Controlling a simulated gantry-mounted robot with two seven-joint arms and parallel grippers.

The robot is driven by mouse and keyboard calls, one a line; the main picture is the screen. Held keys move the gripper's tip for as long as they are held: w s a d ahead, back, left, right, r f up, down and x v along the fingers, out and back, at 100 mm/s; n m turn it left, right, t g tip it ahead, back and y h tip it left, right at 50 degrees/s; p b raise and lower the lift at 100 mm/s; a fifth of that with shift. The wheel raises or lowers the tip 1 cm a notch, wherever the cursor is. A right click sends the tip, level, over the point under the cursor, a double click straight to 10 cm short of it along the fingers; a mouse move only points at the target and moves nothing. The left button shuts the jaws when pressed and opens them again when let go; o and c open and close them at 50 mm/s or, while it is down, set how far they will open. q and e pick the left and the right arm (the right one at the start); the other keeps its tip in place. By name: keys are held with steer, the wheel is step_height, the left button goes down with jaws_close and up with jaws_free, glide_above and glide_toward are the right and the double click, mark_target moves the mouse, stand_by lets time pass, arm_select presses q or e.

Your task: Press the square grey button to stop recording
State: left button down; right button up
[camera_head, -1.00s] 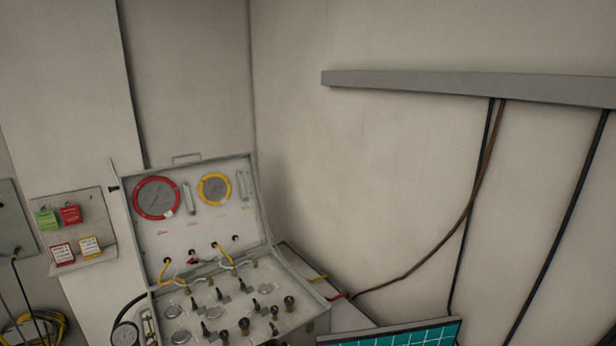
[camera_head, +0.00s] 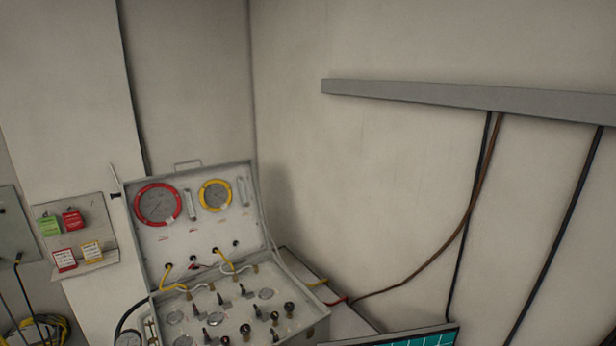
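The open diver air panel case (camera_head: 212,180) stands at the lower left, its lid upright with a red-ringed gauge (camera_head: 158,204) and a yellow-ringed gauge (camera_head: 215,195). Its lower panel (camera_head: 262,277) carries several knobs, levers and round discs. The top part of a teal screen (camera_head: 425,340) shows at the bottom edge, right of the case. I cannot make out a square grey button in this view. Neither of my grippers is in view.
A board with green, red and white tags (camera_head: 72,222) hangs on the wall at left. Coiled yellow and black hoses (camera_head: 38,328) are at the lower left. A grey duct (camera_head: 460,97) with hanging cables runs along the right wall.

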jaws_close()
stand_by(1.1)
